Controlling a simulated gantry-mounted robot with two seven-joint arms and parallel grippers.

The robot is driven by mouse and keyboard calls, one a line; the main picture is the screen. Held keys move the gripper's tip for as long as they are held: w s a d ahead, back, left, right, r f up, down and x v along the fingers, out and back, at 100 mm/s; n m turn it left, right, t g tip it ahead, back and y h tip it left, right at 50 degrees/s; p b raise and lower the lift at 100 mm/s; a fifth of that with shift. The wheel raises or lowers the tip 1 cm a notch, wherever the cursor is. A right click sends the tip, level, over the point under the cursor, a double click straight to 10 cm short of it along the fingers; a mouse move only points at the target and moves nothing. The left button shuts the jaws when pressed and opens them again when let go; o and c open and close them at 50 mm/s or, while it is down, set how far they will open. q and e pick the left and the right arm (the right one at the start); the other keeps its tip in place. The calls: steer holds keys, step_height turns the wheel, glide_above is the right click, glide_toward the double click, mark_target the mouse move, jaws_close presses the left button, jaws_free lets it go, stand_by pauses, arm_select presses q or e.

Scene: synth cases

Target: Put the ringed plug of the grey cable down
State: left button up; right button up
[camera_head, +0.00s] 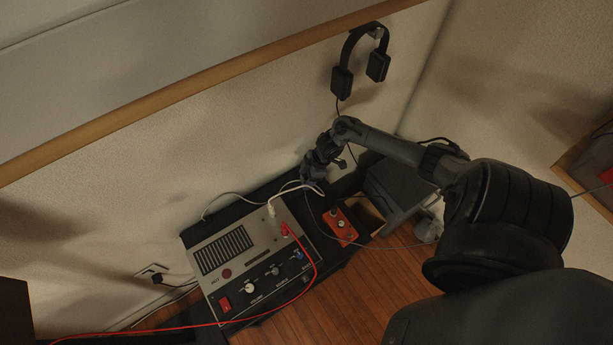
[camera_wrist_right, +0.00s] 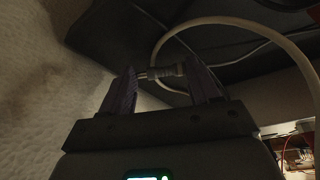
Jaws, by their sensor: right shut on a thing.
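My right gripper (camera_head: 311,181) is above the back edge of the dark stand, behind the grey panel box (camera_head: 215,275). In the right wrist view its jaws (camera_wrist_right: 164,82) are shut on a small grey ringed plug (camera_wrist_right: 165,72), which lies crosswise between the two fingers. A pale grey cable (camera_wrist_right: 239,21) arcs up and around near the plug; I cannot tell exactly where it joins. In the head view the plug is too small and dark to make out, and a pale cable (camera_head: 300,187) loops beside the gripper. My left gripper is not in view.
A white plug (camera_head: 271,211) and a red plug (camera_head: 286,230) stand in the box. An orange pedal (camera_head: 340,227) lies to its right. Headphones (camera_head: 360,58) hang on the wall above. A red cable (camera_head: 180,328) runs across the front. Wooden floor (camera_head: 350,295) is bare in front.

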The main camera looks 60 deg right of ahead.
steer(key=shift+f, duration=0.5)
steer(key=o, duration=1)
steer(key=shift+r, duration=0.1)
steer(key=shift+r, duration=0.25)
steer(key=p+v, duration=0.4)
steer(key=v, duration=0.8)
steer(key=shift+r+p, duration=0.25)
steer(key=shift+p, duration=0.1)
